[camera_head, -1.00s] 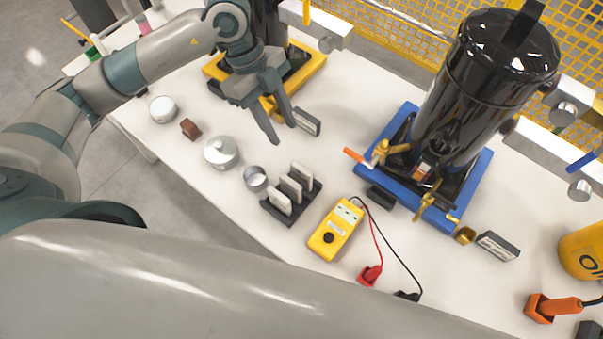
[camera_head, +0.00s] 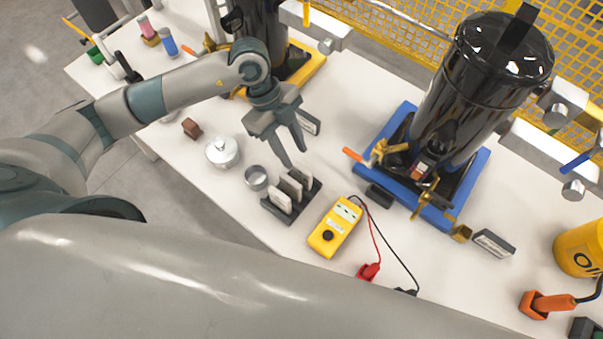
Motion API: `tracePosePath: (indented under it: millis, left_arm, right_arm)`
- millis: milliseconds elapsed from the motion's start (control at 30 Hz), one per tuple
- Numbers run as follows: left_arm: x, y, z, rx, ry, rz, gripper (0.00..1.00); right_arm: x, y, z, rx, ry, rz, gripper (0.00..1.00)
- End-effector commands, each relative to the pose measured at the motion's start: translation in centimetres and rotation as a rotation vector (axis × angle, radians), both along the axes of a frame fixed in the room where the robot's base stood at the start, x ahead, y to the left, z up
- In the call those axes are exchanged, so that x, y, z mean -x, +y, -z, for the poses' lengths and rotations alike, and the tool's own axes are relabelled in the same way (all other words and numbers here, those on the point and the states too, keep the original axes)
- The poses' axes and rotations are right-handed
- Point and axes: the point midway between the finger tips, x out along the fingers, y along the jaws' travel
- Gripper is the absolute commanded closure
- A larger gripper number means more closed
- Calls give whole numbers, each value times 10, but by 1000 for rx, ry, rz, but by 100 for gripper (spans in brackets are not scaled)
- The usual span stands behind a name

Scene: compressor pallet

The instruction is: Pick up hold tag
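A dark slotted rack (camera_head: 272,214) stands on the white table in the lower middle of the head view. It holds three upright thin tags: a pale front one (camera_head: 280,199), a middle one (camera_head: 291,187) and a back one (camera_head: 301,179) that partly shows. No writing is readable on them, so I cannot tell which is the hold tag. My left gripper (camera_head: 296,158) is above the rack's far end, its two fingers pointing down and apart with nothing between them. The fingertips look close to the back tag; I cannot tell the height gap. My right gripper is out of view.
A silver lidded pot (camera_head: 222,153) and a small metal cup (camera_head: 256,178) stand left of the rack. A yellow meter (camera_head: 334,228) with red and black leads lies to its right. A black compressor (camera_head: 480,90) on a blue pallet (camera_head: 408,112) stands farther right.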

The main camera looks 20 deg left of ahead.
Motion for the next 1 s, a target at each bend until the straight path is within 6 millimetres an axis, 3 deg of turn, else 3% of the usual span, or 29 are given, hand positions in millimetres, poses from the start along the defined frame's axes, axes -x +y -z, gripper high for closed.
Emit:
tracePosePath:
  millis: [433, 967, 1000]
  left_arm:
    - [7, -19, 46, 0, 2, 1, 66]
    - [7, -20, 50, 0, 0, 0, 66]
    - [7, -19, 50, 0, 0, 0, 73]
  right_arm:
    - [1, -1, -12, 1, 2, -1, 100]
    - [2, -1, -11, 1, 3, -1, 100]
    - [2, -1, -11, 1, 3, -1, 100]
